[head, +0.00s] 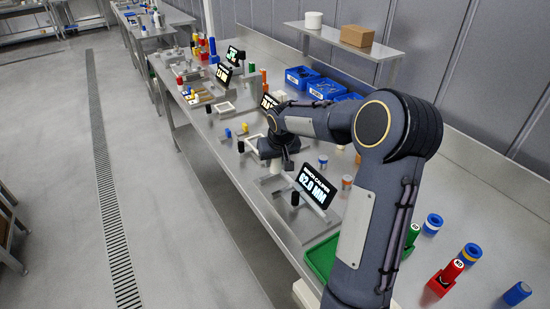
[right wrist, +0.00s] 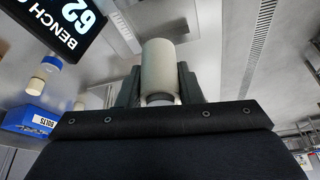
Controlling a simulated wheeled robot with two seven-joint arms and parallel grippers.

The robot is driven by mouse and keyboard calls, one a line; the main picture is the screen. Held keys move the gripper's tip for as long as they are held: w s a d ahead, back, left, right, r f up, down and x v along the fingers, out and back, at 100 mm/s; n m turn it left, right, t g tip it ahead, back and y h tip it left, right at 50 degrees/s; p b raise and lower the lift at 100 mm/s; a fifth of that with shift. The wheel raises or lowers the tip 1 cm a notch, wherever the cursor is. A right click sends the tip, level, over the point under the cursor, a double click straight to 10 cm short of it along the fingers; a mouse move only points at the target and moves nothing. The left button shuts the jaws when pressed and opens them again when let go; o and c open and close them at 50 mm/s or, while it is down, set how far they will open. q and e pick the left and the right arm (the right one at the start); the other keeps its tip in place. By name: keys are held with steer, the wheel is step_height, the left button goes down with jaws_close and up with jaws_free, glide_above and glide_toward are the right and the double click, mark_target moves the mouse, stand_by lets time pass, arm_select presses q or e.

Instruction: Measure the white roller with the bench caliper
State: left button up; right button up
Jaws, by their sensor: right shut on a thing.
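My right gripper (head: 276,146) is shut on the white roller, held between its two dark fingers in the right wrist view (right wrist: 158,88). The white roller (right wrist: 158,65) points away from the palm there; in the head view only a pale bit of it (head: 275,167) shows below the gripper. The bench caliper's black display (head: 316,186) reads 62.0 MM and stands on the bench just right of and nearer than the gripper. The display also shows at upper left in the right wrist view (right wrist: 62,30). My left gripper is not in view.
Blue bins (head: 325,88) stand along the bench's back, below a shelf with a brown box (head: 357,36). A green tray (head: 322,257), a red roller (head: 452,271) in a holder and a blue roller (head: 517,293) are in the near part. Other displays and small cylinders stand farther along.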

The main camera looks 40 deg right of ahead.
steer(key=b, duration=0.3)
glide_above(274, 184)
steer(key=shift+s+a+f, duration=0.1)
steer(key=shift+s+f, duration=0.15)
steer(key=shift+f, duration=1.25)
steer(key=shift+s+f, duration=0.2)
steer(key=shift+f, duration=1.25)
steer(key=shift+f+b, duration=0.4)
steer(key=shift+b, duration=0.2)
steer(key=shift+s+a+f+b, duration=0.1)
steer(key=shift+s+f+b, duration=0.05)
steer(key=shift+f+b, duration=0.3)
steer(key=shift+s+f, duration=0.2)
steer(key=shift+f, duration=0.1)
steer(key=o, duration=1.1)
steer(key=shift+s, duration=0.1)
steer(key=shift+w+a, duration=0.1)
steer(key=shift+w, duration=0.15)
steer(key=shift+w+r, duration=0.1)
